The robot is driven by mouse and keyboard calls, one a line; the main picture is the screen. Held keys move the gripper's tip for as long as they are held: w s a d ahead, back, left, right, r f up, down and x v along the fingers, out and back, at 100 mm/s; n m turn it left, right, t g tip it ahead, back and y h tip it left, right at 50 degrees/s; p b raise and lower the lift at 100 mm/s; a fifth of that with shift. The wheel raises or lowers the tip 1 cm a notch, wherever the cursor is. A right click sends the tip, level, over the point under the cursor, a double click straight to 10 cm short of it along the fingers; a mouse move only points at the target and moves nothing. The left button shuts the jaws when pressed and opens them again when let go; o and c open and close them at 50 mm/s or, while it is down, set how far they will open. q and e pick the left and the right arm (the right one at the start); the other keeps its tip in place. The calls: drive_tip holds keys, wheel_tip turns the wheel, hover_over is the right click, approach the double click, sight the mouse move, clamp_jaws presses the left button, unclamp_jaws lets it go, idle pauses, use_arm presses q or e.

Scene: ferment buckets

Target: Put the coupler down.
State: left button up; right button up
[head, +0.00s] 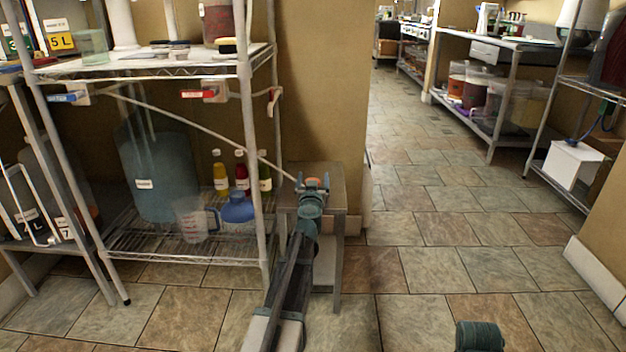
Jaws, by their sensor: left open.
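My left gripper (313,184) is open over the top of a small side table (335,196), right of the wire shelf.
The wire shelf (180,257) holds a large blue-grey container (158,172), several bottles and a clear jug (193,220). A thin pale line (200,132) slants from the shelf towards the small table; I cannot tell if it is hose or brace.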

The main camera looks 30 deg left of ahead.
use_arm(q)
drive_tip(key=v, duration=1.2)
drive_tip(key=shift+o, duration=0.4)
drive_tip(key=shift+a, duration=0.1)
drive_tip(key=s+a+m+t+h, duration=0.2)
drive_tip(key=s+a+m+h, duration=0.15)
drive_tip(key=m+h, duration=0.4)
drive_tip(key=shift+n+h, duration=0.75)
drive_tip(key=w, duration=0.8)
drive_tip(key=shift+w+a+r, duration=0.1)
drive_tip(key=shift+w+a, duration=0.2)
drive_tip(key=shift+w, duration=0.1)
drive_tip(key=w, duration=0.5)
drive_tip(key=shift+w+a+f+b, duration=0.1)
drive_tip(key=shift+a+f+b, duration=0.1)
drive_tip(key=shift+f+b, duration=0.1)
clamp_jaws()
